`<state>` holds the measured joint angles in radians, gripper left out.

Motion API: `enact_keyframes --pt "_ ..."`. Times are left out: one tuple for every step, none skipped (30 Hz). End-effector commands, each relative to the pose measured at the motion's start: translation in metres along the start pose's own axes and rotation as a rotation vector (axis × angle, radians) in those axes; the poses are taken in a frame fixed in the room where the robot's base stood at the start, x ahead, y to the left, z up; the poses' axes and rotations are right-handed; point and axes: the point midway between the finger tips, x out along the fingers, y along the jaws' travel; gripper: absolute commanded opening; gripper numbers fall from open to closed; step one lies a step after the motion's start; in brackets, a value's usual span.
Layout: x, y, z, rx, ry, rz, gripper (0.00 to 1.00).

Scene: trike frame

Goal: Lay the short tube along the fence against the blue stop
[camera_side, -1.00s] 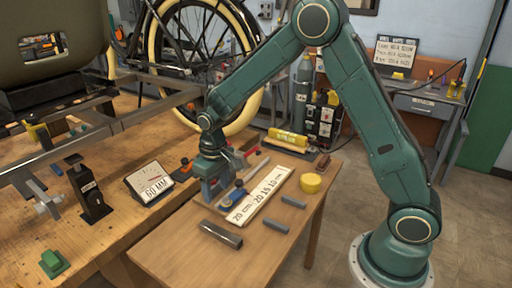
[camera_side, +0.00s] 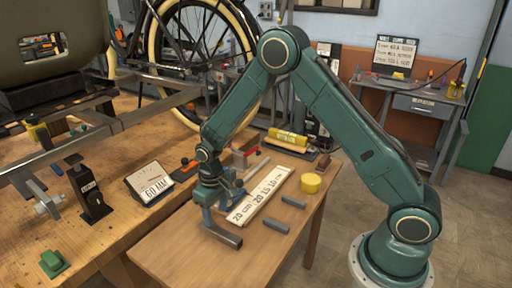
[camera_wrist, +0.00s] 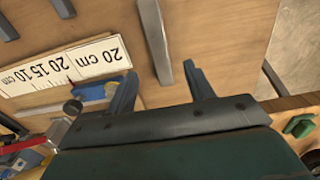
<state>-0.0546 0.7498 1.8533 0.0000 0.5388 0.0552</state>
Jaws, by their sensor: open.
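My gripper (camera_side: 211,212) is open above the table, at the near-left tube (camera_side: 224,236). In the wrist view this grey tube (camera_wrist: 152,35) points in between the two parted fingers (camera_wrist: 160,70), with space on both sides. Contact with it cannot be told. Two other grey tubes (camera_side: 276,225) (camera_side: 293,202) lie to its right and look shorter and thinner. A blue stop (camera_wrist: 94,92) with a dark knob sits beside the white scale in the wrist view. In the side view my gripper partly covers it. Which edge is the fence is unclear.
The white scale board (camera_side: 262,195) lies behind the tubes. A yellow round (camera_side: 311,183) stands at the table's right edge. The table's front is clear.

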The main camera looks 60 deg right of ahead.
Motion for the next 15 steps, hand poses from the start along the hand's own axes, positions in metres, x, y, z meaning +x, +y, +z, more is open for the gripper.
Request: enact_keyframes --pt "0.008 0.000 0.001 0.000 -0.003 0.000 0.53" --pt "0.012 0.000 0.001 0.000 -0.002 0.000 0.53" --pt "0.016 0.000 0.001 0.000 -0.003 0.000 0.53" --pt "0.019 0.000 0.001 0.000 -0.002 0.000 0.53" --pt "0.022 0.000 0.000 0.000 -0.001 0.000 0.53" --pt "0.024 0.000 0.000 0.000 -0.001 0.000 0.53" --pt "0.026 0.000 0.000 0.000 -0.001 0.000 0.53" --pt "0.028 0.000 0.000 0.000 -0.001 0.000 0.53" --pt "0.029 0.000 0.000 0.000 -0.001 0.000 0.53" --pt "0.029 0.000 0.000 0.000 -0.001 0.000 0.53" --pt "0.030 0.000 0.000 0.000 0.000 0.000 0.53" --pt "0.030 0.000 0.000 0.000 0.000 0.000 0.53" --pt "0.030 0.000 0.000 0.000 0.000 0.000 0.53" --pt "0.030 0.000 0.000 0.000 0.000 0.000 0.53" --pt "0.030 0.000 0.000 0.000 0.000 0.000 0.53"
